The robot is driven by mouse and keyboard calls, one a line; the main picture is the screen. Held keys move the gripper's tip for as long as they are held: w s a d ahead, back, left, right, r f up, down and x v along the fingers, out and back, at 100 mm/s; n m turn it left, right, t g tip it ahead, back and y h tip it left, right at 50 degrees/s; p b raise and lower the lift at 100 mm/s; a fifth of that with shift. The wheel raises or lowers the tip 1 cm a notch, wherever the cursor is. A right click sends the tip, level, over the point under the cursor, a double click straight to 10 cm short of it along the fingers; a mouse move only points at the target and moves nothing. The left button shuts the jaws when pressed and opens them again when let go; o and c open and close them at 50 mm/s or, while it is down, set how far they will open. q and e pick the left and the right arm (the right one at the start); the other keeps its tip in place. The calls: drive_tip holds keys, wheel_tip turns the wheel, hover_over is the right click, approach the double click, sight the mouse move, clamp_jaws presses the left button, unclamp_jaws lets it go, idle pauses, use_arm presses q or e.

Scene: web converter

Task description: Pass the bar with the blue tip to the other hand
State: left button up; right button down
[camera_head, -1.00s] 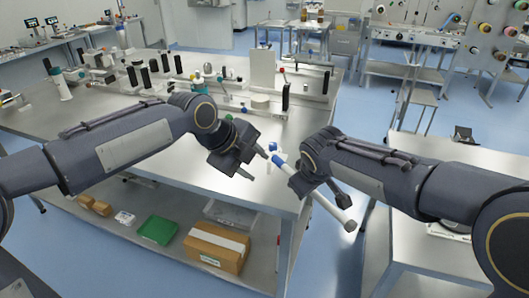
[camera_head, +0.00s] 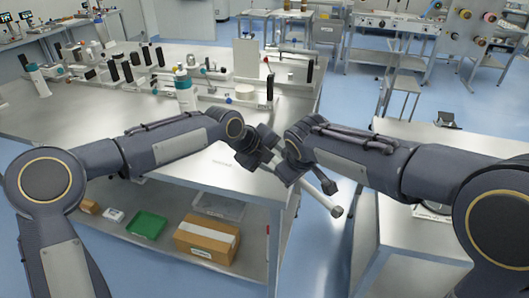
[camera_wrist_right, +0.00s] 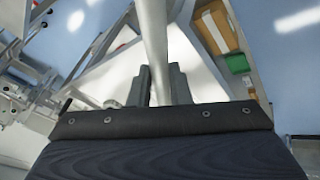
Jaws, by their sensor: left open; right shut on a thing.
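The bar is a pale, slim rod. Its lower part (camera_head: 322,183) sticks out below my right gripper in the head view. My right gripper (camera_head: 296,170) is shut on the bar, and in the right wrist view the rod (camera_wrist_right: 155,35) runs between its two fingers (camera_wrist_right: 158,88). My left gripper (camera_head: 262,155) is open, close beside the bar's upper end. The blue tip cannot be made out; the grippers seem to cover it. I cannot tell whether the left fingers touch the bar.
A steel worktable (camera_head: 80,125) with instruments and bottles lies behind the arms. Its lower shelf holds a cardboard box (camera_head: 207,238) and a green tray (camera_head: 147,225). Another steel table (camera_head: 400,235) stands at the right. Blue floor shows between the tables.

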use_arm(q)
drive_tip(key=shift+w+d+f, duration=0.2)
drive_tip(key=shift+d+f, duration=0.1)
drive_tip(key=shift+f, duration=0.15)
drive_tip(key=c, duration=0.9)
clamp_jaws()
use_arm(e)
drive_tip(key=c, duration=1.3)
unclamp_jaws()
drive_tip(key=shift+o, duration=0.2)
drive_tip(key=shift+r, duration=0.15)
